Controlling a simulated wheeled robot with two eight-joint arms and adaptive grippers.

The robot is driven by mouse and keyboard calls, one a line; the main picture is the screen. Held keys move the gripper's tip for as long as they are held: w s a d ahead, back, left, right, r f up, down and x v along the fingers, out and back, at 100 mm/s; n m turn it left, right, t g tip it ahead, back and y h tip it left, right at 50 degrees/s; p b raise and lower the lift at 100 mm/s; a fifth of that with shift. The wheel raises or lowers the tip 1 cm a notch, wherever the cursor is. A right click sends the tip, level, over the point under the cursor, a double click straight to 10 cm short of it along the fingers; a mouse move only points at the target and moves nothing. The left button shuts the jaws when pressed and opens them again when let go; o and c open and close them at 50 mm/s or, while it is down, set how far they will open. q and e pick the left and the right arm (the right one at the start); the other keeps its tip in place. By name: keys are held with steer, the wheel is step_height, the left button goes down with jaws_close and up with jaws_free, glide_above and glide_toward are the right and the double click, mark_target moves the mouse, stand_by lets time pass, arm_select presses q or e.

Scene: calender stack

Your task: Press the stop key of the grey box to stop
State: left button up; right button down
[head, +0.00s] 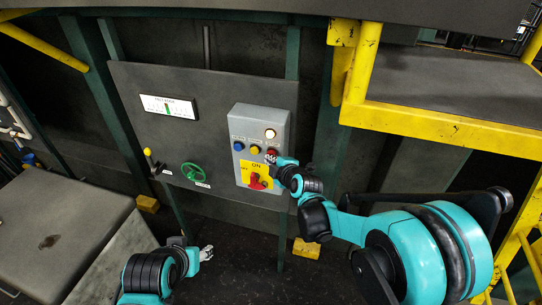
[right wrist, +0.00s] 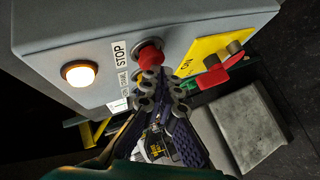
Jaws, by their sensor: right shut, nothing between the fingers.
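The grey box (head: 248,118) is mounted on a dark panel in the head view, with a row of blue (head: 238,146), yellow (head: 255,149) and red keys. The red stop key (right wrist: 149,54) sits beside a STOP label (right wrist: 121,54) in the right wrist view. My right gripper (right wrist: 158,85) is shut and empty, its tips right at the lower edge of the stop key; I cannot tell whether they touch it. A lamp (right wrist: 78,74) on the box glows. My left gripper (head: 206,253) is low, away from the box; its jaws are too small to read.
A red switch (head: 257,183) on a yellow plate sits just below the keys. A yellow-edged platform (head: 450,133) stands at right.

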steer(key=shift+w+d, duration=0.1)
steer(key=shift+w, duration=0.25)
stand_by(0.3)
steer(key=shift+s, duration=0.1)
steer(key=shift+s+a, duration=0.3)
steer(key=shift+s, duration=0.55)
steer(key=shift+s+a+b, duration=0.15)
steer(key=shift+s+a, duration=0.1)
steer(key=shift+s, duration=0.55)
steer(key=shift+s+a+b, duration=0.1)
steer(key=shift+s+a, duration=0.15)
steer(key=shift+s, duration=0.5)
steer(key=shift+s+a+b, duration=0.15)
steer(key=shift+s+a, duration=0.1)
steer(key=shift+s, duration=0.55)
